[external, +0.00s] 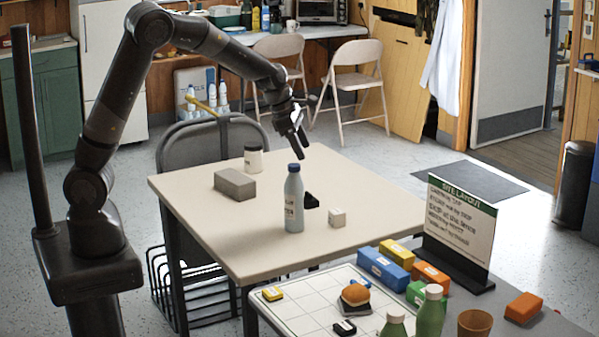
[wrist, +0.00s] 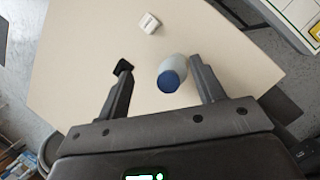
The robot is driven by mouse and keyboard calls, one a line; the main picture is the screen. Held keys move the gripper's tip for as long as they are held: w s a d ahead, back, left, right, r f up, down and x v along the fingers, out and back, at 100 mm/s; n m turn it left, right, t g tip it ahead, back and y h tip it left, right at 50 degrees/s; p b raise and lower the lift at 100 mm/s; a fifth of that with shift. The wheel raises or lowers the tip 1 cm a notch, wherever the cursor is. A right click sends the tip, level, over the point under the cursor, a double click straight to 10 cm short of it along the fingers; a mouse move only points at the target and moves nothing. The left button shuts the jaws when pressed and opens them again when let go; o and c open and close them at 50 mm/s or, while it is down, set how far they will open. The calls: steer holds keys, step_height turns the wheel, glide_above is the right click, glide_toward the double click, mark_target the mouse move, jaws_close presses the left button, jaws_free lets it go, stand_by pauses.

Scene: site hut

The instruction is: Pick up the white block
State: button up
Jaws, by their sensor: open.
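The white block (external: 337,217) is a small cube on the beige table (external: 200,196), right of a grey bottle with a blue cap (external: 294,203). In the wrist view the white block (wrist: 149,23) lies at the top, beyond the fingertips. My gripper (external: 300,146) is open and empty, above the far part of the table and well above the block. In the wrist view my gripper (wrist: 160,64) has its fingers spread, and the bottle (wrist: 173,75) shows between them, near the right finger.
A grey brick (external: 235,184) and a white jar (external: 253,158) stand at the table's left. A small black object (external: 310,201) lies between bottle and block. A white gridded board (external: 300,318), coloured blocks and a sign (external: 459,226) are in front. The table's right side is clear.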

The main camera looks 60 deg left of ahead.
steer(key=w+d+f+n+y, duration=0.2)
steer(key=w+f+n, duration=0.5)
steer(key=w+f, duration=0.1)
glide_above(337, 211)
steer(key=s, duration=0.3)
step_height(337, 211, down, 8)
steer(key=shift+w+x, duration=0.15)
steer(key=shift+x, duration=1.6)
steer(key=shift+w+x, duration=0.15)
steer(key=shift+x, duration=1.65)
steer(key=shift+r, duration=0.1)
steer(key=c, duration=1.1)
steer(key=shift+r, duration=0.15)
